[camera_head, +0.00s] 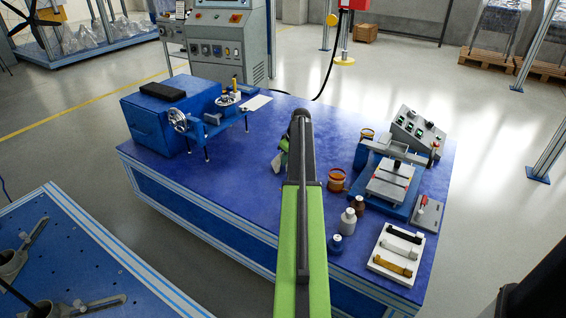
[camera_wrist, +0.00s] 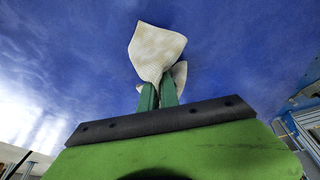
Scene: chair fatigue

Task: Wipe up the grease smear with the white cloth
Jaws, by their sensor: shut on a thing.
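In the wrist view, my gripper (camera_wrist: 159,94) has its two green fingers closed on the white cloth (camera_wrist: 155,48). The cloth sticks out past the fingertips, with a wide flap above and a smaller fold at the right. Behind it is the blue tabletop (camera_wrist: 235,60). In the head view, my arm reaches over the middle of the blue table (camera_head: 245,185) and hides most of the gripper and cloth. I cannot make out the grease smear in either view. I cannot tell whether the cloth touches the table.
A blue machine with handwheels (camera_head: 160,125) stands at the table's left. At the right are an orange-brown container (camera_head: 336,181), a white bottle (camera_head: 348,222), a blue press fixture (camera_head: 390,185), a control box (camera_head: 416,132) and a white tray (camera_head: 380,262).

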